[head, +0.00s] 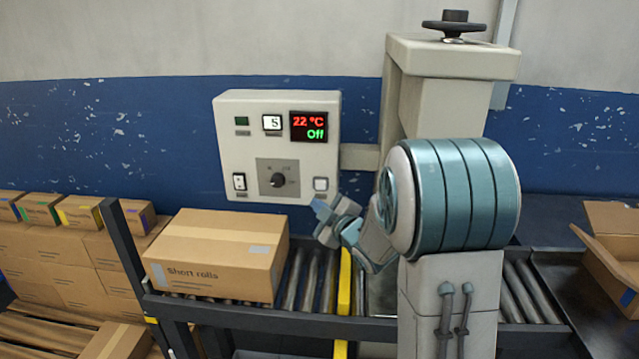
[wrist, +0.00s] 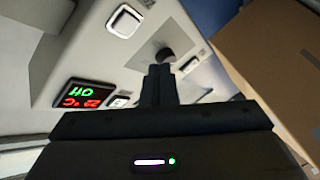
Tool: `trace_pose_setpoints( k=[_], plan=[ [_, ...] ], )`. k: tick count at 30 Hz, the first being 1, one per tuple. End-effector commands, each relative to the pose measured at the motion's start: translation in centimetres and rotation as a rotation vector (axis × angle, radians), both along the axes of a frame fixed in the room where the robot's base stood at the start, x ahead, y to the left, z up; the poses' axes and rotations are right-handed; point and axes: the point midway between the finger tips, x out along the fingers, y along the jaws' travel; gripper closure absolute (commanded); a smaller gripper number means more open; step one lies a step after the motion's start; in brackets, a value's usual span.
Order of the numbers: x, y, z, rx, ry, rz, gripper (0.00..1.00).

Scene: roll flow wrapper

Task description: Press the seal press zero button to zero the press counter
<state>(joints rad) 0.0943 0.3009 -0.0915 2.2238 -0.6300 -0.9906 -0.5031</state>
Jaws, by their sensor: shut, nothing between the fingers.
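The pale control panel (head: 228,155) is on the left of the machine column. It carries a white button (head: 320,184) at lower right, a dark knob (head: 278,180), a switch (head: 239,181) at lower left, a button marked S (head: 271,122) and a display (head: 309,127) reading 22 °C and Off. The small labels are unreadable, so I cannot tell which is the zero button. My gripper (head: 322,208) is shut and empty, just below the lower right button. In the wrist view its fingers (wrist: 158,72) point toward the panel; the white button (wrist: 125,20) is up and left of them.
A carton marked Short rolls (head: 215,255) sits on the roller conveyor (head: 310,278) below the panel. A yellow bar (head: 344,285) crosses the rollers. The machine column (head: 440,100) stands right of the panel. An open carton (head: 610,240) is at far right, stacked cartons (head: 65,255) at left.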

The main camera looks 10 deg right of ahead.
Motion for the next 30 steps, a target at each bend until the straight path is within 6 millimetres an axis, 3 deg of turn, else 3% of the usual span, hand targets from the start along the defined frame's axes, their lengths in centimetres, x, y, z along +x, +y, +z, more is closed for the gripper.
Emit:
trace_pose_setpoints(
  k=[6, 12, 30],
  plan=[
    [3.0, -1.0, 0.3, 0.001, 0.001, -0.001, 1.0],
    [4.8, -1.5, 0.0, -0.001, -0.001, 0.001, 1.0],
    [5.5, -1.8, 0.0, 0.0, 0.0, 0.0, 1.0]
  ],
)
